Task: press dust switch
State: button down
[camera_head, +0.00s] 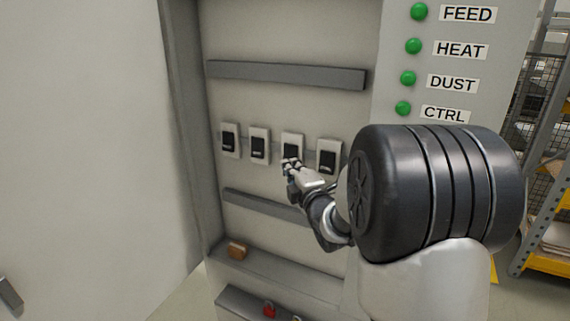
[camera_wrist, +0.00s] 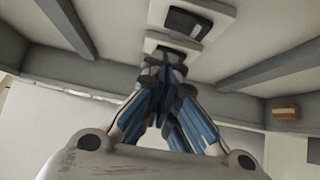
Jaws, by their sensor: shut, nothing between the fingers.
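Several white switches with black rockers sit in a row on the back panel inside an open cabinet. My gripper (camera_head: 291,165) is shut and empty, its fingertips at the lower part of the third switch from the left (camera_head: 292,142). They cover part of its rocker; I cannot tell whether they touch it. In the wrist view my closed gripper (camera_wrist: 168,62) points at a partly hidden switch (camera_wrist: 155,43), with another switch (camera_wrist: 190,20) beyond it. The DUST label (camera_head: 453,83) stands beside a lit green lamp (camera_head: 408,78). No labels show on the switches.
Grey rails run above (camera_head: 285,74) and below the switches. The fourth switch (camera_head: 328,155) is close right of my gripper. A brown block (camera_head: 237,250) sits lower left, a red button (camera_head: 269,310) at the bottom. Shelving (camera_head: 548,190) stands at the right.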

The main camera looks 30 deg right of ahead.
jog(key=s, duration=0.2)
jog(key=s+a, duration=0.1)
jog(key=shift+s+r, duration=0.15)
jog(key=shift+r, duration=0.2)
